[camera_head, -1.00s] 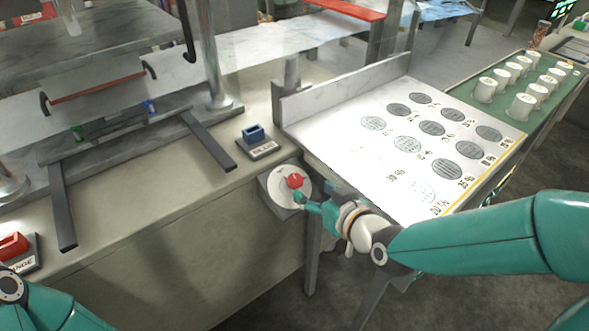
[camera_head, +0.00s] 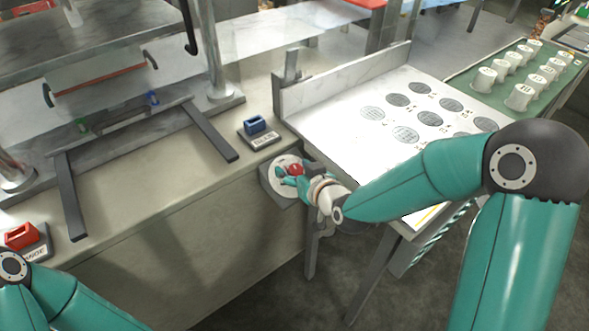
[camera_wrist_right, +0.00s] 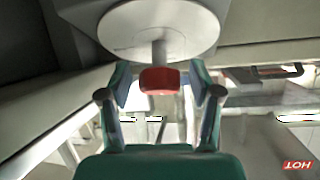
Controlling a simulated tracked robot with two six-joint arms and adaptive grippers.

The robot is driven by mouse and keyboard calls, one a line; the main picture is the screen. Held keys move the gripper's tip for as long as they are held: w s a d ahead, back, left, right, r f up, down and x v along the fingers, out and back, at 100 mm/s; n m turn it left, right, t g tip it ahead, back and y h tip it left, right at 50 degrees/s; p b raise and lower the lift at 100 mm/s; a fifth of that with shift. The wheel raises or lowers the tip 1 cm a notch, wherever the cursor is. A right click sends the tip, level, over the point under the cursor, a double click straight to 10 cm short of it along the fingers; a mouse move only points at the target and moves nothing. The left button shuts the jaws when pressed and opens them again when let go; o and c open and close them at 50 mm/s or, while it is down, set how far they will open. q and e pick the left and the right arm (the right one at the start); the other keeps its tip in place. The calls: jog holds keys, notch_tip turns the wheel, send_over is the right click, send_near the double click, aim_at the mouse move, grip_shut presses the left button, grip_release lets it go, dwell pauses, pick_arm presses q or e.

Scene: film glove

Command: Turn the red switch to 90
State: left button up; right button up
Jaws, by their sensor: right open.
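The red switch (camera_head: 296,169) is a small red knob at the middle of a white round dial on a grey box, on the front of the bench. In the right wrist view the red knob (camera_wrist_right: 159,80) stands out from the white dial (camera_wrist_right: 158,28) on a short pale stem. My right gripper (camera_head: 287,174) is at the dial and partly covers it. In the wrist view its fingers (camera_wrist_right: 160,88) are open, one on each side of the knob, with gaps between. Any dial markings are too small to read. My left gripper is out of view.
A blue switch (camera_head: 257,126) sits on the bench above the dial, and a red one (camera_head: 20,236) at far left. A white board with grey discs (camera_head: 330,139) lies to the right. White cups (camera_head: 519,97) stand on a green tray beyond.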

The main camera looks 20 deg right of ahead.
jog(key=c, duration=1.2)
jog(key=shift+o, duration=0.2)
